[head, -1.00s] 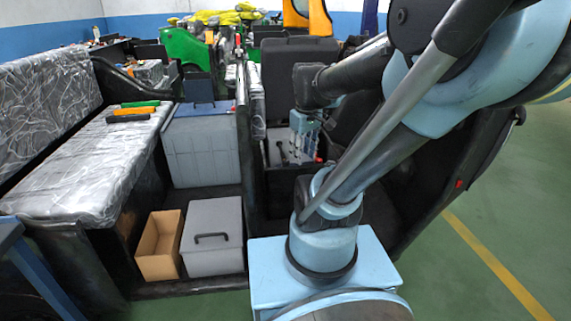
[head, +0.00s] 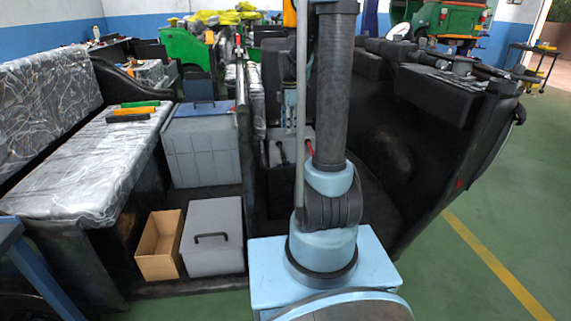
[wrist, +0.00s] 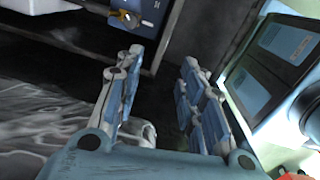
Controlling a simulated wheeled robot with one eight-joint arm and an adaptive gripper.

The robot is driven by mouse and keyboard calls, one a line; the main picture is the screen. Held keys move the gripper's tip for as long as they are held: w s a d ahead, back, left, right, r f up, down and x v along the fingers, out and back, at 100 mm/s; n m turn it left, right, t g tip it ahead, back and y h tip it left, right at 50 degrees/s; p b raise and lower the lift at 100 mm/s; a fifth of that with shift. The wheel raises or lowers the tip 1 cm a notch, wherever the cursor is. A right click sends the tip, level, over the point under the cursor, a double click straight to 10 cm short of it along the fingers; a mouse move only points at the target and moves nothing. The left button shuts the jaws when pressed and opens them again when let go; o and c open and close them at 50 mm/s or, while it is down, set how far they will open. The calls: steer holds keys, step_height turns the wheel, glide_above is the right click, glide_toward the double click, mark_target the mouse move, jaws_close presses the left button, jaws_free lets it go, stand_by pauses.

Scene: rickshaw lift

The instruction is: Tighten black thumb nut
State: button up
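My gripper (wrist: 162,65) is open in the wrist view, with its two blue-and-grey padded fingers spread apart. I see nothing held between the fingertips. I cannot make out the black thumb nut in either view. A small brass-coloured part (wrist: 126,18) shows on a dark panel beyond the left finger. In the head view my arm stands in front of the cab and hides most of the gripper; a light-blue part of it shows just left of the arm, above an open bin.
The bin holds dark tools (head: 282,152) and a red-handled item (head: 309,147). A grey toolbox (head: 212,240), an open cardboard box (head: 160,245) and a large grey bin (head: 201,150) stand left. A plastic-wrapped bench (head: 90,170) lies further left. Green floor (head: 500,225) is clear at right.

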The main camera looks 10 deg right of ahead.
mark_target(286, 161)
steer(key=w+f+n, duration=0.4)
steer(key=w+f, duration=0.1)
steer(key=w, duration=0.3)
step_height(286, 161, down, 18)
steer(key=shift+r, duration=0.25)
stand_by(0.3)
steer(key=c, duration=0.8)
